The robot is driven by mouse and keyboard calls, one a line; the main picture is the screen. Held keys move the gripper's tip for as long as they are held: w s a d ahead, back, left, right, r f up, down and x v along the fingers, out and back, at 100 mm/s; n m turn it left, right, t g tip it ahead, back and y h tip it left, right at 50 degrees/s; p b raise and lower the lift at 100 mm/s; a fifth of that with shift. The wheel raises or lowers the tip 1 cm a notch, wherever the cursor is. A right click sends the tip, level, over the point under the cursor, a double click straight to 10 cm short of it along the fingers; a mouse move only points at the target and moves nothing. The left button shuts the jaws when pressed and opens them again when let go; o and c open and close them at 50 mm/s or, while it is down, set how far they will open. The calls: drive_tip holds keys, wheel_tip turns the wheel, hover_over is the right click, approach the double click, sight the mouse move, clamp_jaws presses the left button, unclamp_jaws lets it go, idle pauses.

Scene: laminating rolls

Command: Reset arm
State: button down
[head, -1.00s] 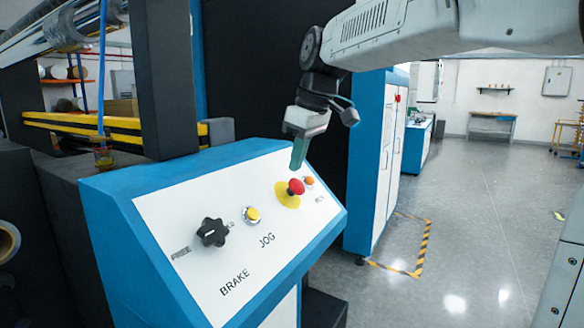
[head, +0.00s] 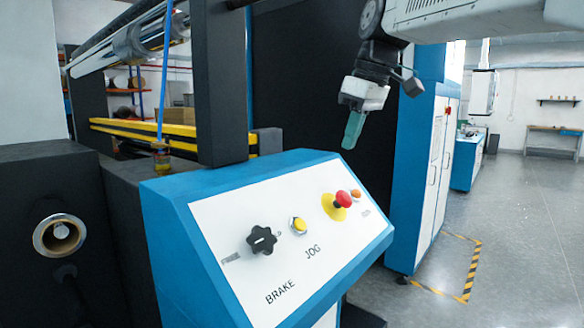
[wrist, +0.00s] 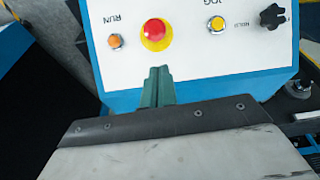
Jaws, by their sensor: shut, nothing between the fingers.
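My gripper (head: 351,131) is shut and empty, its green fingers together, pointing down above the back edge of the control panel (head: 235,200). In the wrist view the closed fingers (wrist: 157,85) show in front of the panel's blue edge, apart from the red button (wrist: 154,31) in that picture. The panel carries the red button on a yellow disc, an orange button (wrist: 115,41), a yellow button (wrist: 216,24) and a black knob (head: 261,240). The knob sits beside the word BRAKE, with its pointer mark roughly sideways.
A dark machine with a metal roller (head: 140,38) and a yellow bar (head: 150,134) stands behind the panel at left. A blue and white cabinet (head: 425,170) stands at right, with yellow-black floor tape (head: 470,285) beside it. The grey floor further right is clear.

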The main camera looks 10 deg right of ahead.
drive_tip(key=s+d+f+m+g+h, duration=0.1)
drive_tip(key=s+f+m, duration=0.7)
drive_tip(key=s+f, duration=1.6)
drive_tip(key=s+h, duration=0.1)
drive_tip(key=s, duration=0.2)
drive_tip(key=shift+s+d+f, duration=0.2)
drive_tip(key=shift+d+f, duration=0.1)
drive_tip(key=shift+d, duration=0.05)
